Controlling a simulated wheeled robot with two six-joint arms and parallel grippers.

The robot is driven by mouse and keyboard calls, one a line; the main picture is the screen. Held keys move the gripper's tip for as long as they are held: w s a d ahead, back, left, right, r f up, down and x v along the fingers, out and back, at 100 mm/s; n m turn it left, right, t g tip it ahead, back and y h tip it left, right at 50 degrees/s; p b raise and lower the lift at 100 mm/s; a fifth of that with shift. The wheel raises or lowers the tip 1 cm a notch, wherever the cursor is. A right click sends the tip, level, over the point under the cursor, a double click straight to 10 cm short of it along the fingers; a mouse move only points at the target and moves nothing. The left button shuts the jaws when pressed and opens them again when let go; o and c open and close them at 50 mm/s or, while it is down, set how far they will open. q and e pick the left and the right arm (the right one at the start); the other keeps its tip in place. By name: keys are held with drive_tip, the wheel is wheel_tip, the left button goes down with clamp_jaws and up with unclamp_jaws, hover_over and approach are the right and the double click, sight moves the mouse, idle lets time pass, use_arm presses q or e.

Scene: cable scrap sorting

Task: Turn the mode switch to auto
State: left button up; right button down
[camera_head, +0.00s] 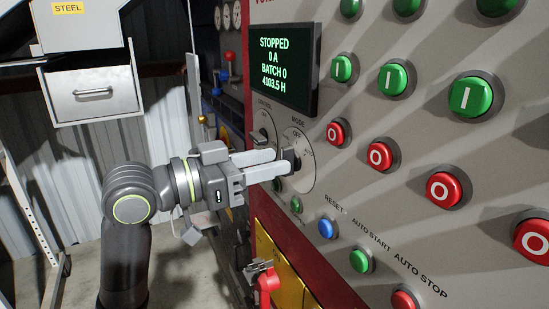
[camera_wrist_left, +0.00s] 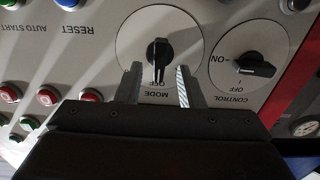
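The mode switch (camera_head: 290,158) is a black knob on a round pale plate marked MODE, on the grey control panel. In the left wrist view the mode switch (camera_wrist_left: 158,52) appears upside down, its handle lying along the OFF mark. My left gripper (camera_head: 271,163) is at the mode switch in the head view. In the left wrist view its two fingers (camera_wrist_left: 157,86) are apart, one on each side of the handle, with a visible gap on both sides. Contact does not show. The AUTO mark is not readable. My right gripper is in neither view.
The control switch (camera_wrist_left: 254,66) sits beside the mode switch. A screen (camera_head: 284,66) above reads STOPPED. Green buttons (camera_head: 393,79) and red buttons (camera_head: 381,155) stick out to the right, and a blue reset button (camera_head: 326,228) below. A grey drawer unit (camera_head: 92,108) stands left.

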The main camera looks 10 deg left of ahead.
use_arm(q)
drive_tip(key=shift+x, duration=0.85)
clamp_jaws()
